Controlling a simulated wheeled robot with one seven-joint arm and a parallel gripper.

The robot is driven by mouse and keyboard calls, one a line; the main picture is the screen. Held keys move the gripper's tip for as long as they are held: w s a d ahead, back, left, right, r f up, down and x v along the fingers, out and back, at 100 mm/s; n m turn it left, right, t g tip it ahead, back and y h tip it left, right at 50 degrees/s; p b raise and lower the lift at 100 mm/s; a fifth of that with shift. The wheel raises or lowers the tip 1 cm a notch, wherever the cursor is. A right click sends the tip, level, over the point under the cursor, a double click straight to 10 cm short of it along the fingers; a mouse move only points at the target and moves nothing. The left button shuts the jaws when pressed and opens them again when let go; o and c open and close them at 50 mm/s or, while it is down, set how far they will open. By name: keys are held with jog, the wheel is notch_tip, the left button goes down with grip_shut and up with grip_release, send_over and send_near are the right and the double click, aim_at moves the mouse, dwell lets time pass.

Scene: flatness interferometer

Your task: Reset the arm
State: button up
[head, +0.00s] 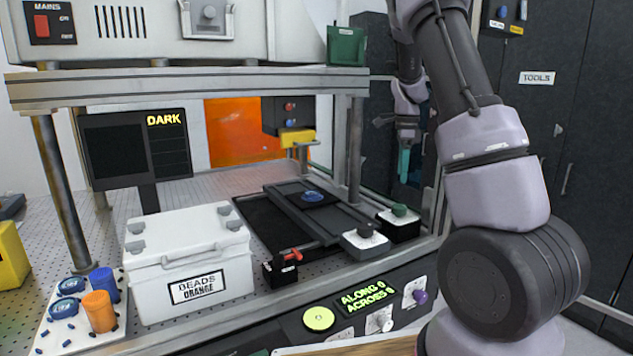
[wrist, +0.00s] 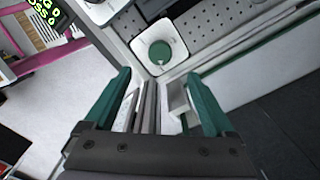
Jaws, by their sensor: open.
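My arm (head: 495,165) rises on the right side of the head view and folds back down. My gripper (head: 404,165) hangs to the right of the bench, near its right post, with teal fingers pointing down. In the wrist view my gripper (wrist: 160,105) is open and empty, its two teal fingers wide apart. A box with a green knob (wrist: 160,52) lies beyond the fingertips in the wrist view, and the bench edge runs below between them. The same green-knobbed box (head: 399,222) stands at the bench's right corner in the head view. Nothing touches the fingers.
The perforated bench carries a white case labelled BEADS ORANGE (head: 188,262), a dark slide stage (head: 305,215) and a white tray (head: 60,335) with blue and orange cylinders. A dark screen reads DARK (head: 135,150). Dark cabinets (head: 545,120) stand behind my arm. The floor shows beside the bench.

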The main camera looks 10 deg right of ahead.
jog(key=s+a+r+n+t+y, duration=0.35)
jog(key=s+a+r+n, duration=0.55)
jog(key=s+r, duration=0.45)
jog(key=s+a+r+n+t, duration=0.2)
jog(key=s+a+n, duration=0.1)
jog(key=s, duration=0.4)
jog(key=s+a+r+n+t+h, duration=0.1)
jog(key=s+a+r+n, duration=0.1)
jog(key=s+n, duration=0.3)
jog(key=shift+s+a+n+t, duration=0.4)
jog(key=shift+s+a, duration=0.25)
jog(key=shift+s, duration=0.55)
jog(key=shift+h, duration=0.25)
jog(key=shift+c, duration=0.3)
